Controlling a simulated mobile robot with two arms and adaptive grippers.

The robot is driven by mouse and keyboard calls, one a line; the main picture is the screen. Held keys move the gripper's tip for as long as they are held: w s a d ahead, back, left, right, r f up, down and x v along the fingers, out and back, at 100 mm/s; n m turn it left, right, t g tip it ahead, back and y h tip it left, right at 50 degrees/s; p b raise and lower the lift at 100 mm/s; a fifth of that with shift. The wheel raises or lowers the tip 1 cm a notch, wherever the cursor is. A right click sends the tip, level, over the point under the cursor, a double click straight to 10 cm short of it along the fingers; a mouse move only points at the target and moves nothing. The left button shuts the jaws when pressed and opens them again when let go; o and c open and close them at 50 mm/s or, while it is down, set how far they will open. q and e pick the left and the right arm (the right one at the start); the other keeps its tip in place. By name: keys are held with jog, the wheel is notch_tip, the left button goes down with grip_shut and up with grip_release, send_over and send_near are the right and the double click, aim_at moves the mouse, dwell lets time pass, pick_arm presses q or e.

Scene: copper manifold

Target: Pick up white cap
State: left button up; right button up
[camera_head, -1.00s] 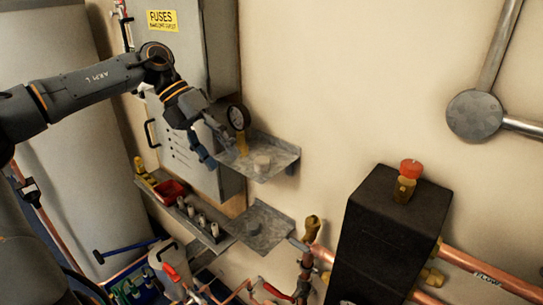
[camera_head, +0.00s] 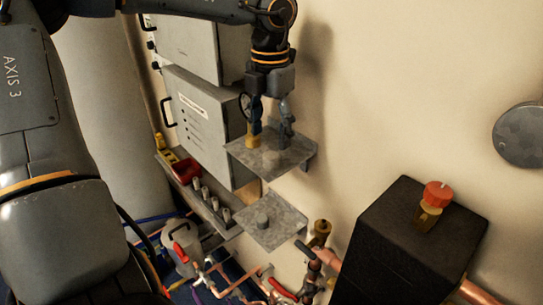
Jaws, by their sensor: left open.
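A pale, short round piece that looks like the white cap (camera_head: 271,158) sits on the upper small grey shelf (camera_head: 300,152). It is small and dim, so its outline is hard to make out. My left gripper (camera_head: 269,128) points down over this shelf, open, with its fingers just above and behind the pale piece. I cannot tell whether they touch anything. My right gripper is not in view.
A long ledge to the left carries several small cylinders and a red bin (camera_head: 185,170). A black box (camera_head: 400,245) with a red-topped valve (camera_head: 436,195) stands at right. Grey cabinets are behind.

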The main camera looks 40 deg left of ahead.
aim_at(271, 155)
pick_arm(q)
jog(key=shift+f, duration=0.3)
jog(key=shift+d+f, duration=0.1)
jog(key=shift+f, duration=0.15)
notch_tip(271, 155, down, 4)
jog(key=p, duration=0.2)
jog(key=shift+f+p, duration=0.2)
jog(key=shift+p, duration=0.15)
jog(key=shift+f, duration=0.25)
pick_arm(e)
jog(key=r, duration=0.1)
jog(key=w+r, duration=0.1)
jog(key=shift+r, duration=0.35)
pick_arm(q)
jog(key=c, duration=0.9)
